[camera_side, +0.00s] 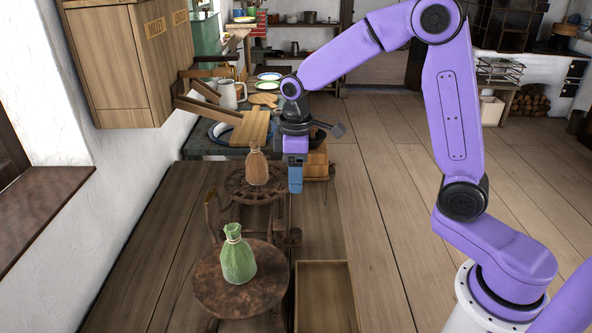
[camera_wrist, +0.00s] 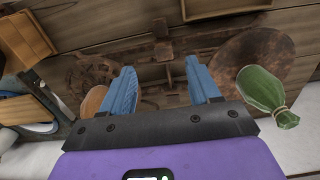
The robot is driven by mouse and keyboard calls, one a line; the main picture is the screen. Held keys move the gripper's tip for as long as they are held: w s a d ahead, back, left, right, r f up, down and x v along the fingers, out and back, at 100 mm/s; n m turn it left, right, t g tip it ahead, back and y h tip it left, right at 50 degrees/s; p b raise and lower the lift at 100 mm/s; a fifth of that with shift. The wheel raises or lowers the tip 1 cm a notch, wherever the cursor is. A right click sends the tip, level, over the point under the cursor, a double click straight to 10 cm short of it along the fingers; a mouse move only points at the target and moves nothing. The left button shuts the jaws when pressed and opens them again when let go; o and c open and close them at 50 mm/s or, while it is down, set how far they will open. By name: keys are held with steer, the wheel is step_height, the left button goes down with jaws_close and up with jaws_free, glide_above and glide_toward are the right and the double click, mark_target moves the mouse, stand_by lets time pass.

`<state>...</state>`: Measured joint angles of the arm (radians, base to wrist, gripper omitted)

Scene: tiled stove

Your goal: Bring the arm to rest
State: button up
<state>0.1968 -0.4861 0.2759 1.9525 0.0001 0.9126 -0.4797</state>
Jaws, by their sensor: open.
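My gripper (camera_side: 295,188) hangs pointing down beside the far pan of a rusty balance scale, with nothing between its blue fingers. In the wrist view my gripper (camera_wrist: 162,78) is open, its fingers spread wide over the scale's beam. A brown tied sack (camera_side: 256,168) stands upright on the far pan (camera_side: 238,188). It is partly hidden by a finger in the wrist view (camera_wrist: 94,100). A green tied sack (camera_side: 238,258) stands upright on the near pan (camera_side: 205,292). It also shows at right in the wrist view (camera_wrist: 262,88).
A shallow wooden tray (camera_side: 325,265) lies right of the near pan. A small wooden box (camera_side: 317,165) stands just right of my gripper. A wooden cabinet (camera_side: 118,62) hangs at the left wall. A pitcher (camera_side: 230,94) and boards stand behind. Open floor lies to the right.

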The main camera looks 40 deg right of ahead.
steer(key=shift+r, duration=0.3)
